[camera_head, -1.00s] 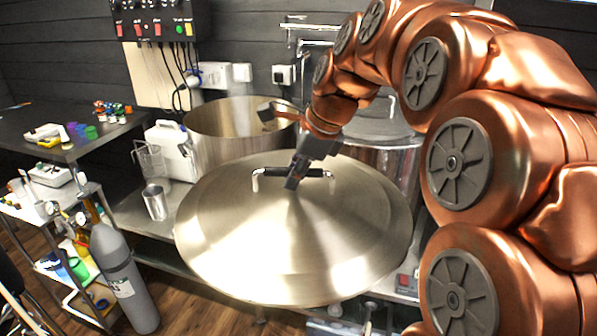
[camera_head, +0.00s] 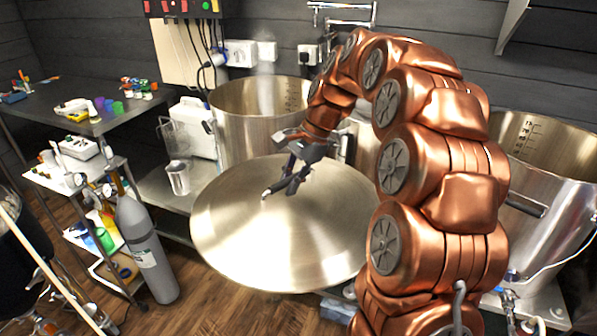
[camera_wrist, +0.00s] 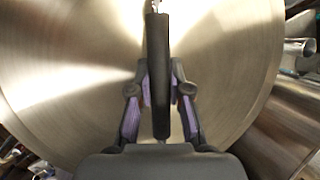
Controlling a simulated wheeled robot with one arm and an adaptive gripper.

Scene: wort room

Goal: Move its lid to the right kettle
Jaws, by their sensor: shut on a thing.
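My gripper (camera_head: 290,184) is shut on the black bar handle (camera_wrist: 158,75) of a large round steel lid (camera_head: 285,240). The wrist view shows the fingers on both sides of the handle. The lid is held up in front of the kettles, tilted toward the head camera. The right kettle (camera_head: 560,165) is a tall open steel pot with inner scale marks, at the right edge of the head view behind my arm. Another open steel kettle (camera_head: 240,140) stands behind the lid on the left.
My arm hides much of the middle, where part of another steel vessel (camera_head: 366,150) shows. A white canister (camera_head: 192,125) and a metal cup (camera_head: 178,178) stand left of the lid. A grey gas cylinder (camera_head: 148,250) stands on the wooden floor.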

